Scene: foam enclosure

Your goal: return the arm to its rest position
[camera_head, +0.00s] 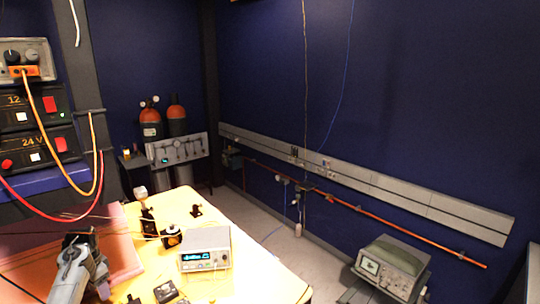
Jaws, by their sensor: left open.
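My left gripper (98,272) shows at the lower left of the head view, at the end of a grey arm link. It is in front of a pinkish, see-through foam enclosure (115,243) on the table. It is open, and I see nothing held in it. My right gripper is not in view.
A yellow-lit table (262,280) bears a meter with a blue display (205,249) and small black optical parts (171,237). A power-supply rack (38,120) with hanging cables stands at the left. An oscilloscope (390,267) stands at the lower right. Floor shows between table and wall.

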